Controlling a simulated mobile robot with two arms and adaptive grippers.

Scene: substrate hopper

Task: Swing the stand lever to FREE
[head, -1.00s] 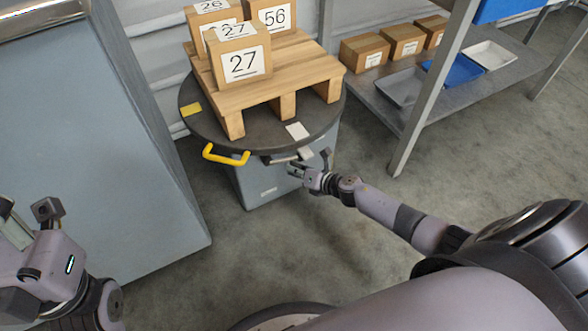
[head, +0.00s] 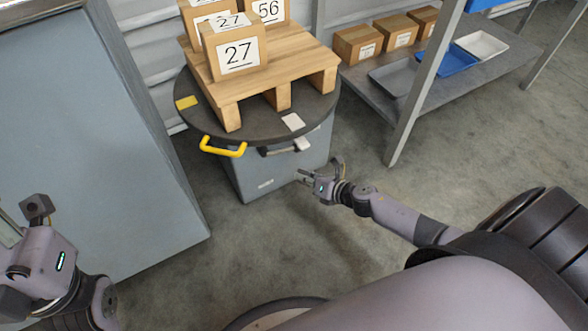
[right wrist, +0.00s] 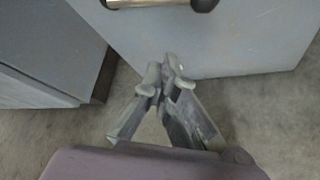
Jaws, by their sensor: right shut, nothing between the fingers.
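The stand lever (head: 282,149) is a short bar under the front rim of the round dark turntable (head: 240,137). A pale piece (head: 302,144) shows at its right end. A metal bar with a black end (right wrist: 205,4), which looks like the lever, is cut off at the top of the right wrist view. My right gripper (head: 303,176) is below and in front of the lever, clear of it. Its fingertips (right wrist: 166,78) meet with nothing between them. My left gripper (head: 36,207) is at the left edge, partly cut off. No FREE marking is readable.
A yellow handle (head: 223,147) sticks out from the turntable rim. A wooden pallet (head: 295,65) with numbered boxes (head: 238,56) stands on top. A shelf rack (head: 405,120) is at the right, a large grey cabinet (head: 90,130) at the left. The floor in front is open.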

